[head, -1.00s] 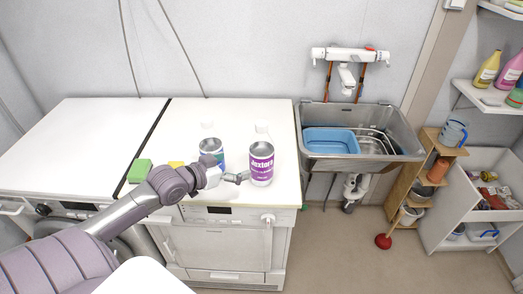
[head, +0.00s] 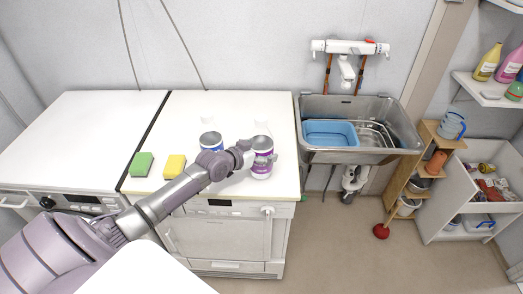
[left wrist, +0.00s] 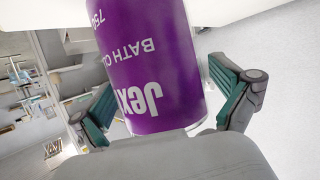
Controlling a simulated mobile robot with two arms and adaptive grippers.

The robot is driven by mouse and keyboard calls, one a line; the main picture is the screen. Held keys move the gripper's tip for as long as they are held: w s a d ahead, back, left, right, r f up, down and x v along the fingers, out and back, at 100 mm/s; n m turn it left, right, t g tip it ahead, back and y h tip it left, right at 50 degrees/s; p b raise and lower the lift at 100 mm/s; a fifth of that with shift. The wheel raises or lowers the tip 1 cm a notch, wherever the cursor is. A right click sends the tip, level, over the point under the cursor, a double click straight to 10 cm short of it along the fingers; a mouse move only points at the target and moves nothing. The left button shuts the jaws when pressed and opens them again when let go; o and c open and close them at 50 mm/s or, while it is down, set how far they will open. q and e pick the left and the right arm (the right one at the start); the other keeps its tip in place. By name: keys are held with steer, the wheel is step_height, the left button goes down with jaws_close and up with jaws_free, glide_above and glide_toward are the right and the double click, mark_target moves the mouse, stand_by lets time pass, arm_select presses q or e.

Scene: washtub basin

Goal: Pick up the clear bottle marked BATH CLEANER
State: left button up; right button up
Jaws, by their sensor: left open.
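The clear bottle with the purple label (head: 262,168) stands upright near the right edge of the white worktop. Its label reads BATH CL…, upside down and partly cut off, in the left wrist view (left wrist: 160,55). My left gripper (head: 256,160) is at the bottle. In the left wrist view my left gripper (left wrist: 162,90) is open, with one green-padded finger on each side of the bottle. A gap shows beside the right finger; whether the left finger touches the bottle is unclear. My right gripper is not in view.
A second clear bottle with a blue label (head: 210,141) stands just left of the purple one. A green sponge (head: 141,164) and a yellow sponge (head: 174,166) lie further left. The metal sink (head: 385,110) with a blue basin (head: 331,134) is to the right.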

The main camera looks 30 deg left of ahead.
arm_select(q)
steer(key=shift+s, duration=0.15)
steer(key=shift+c, duration=1.2)
steer(key=c, duration=1.3)
steer(key=shift+r, duration=0.15)
steer(key=shift+c, duration=0.5)
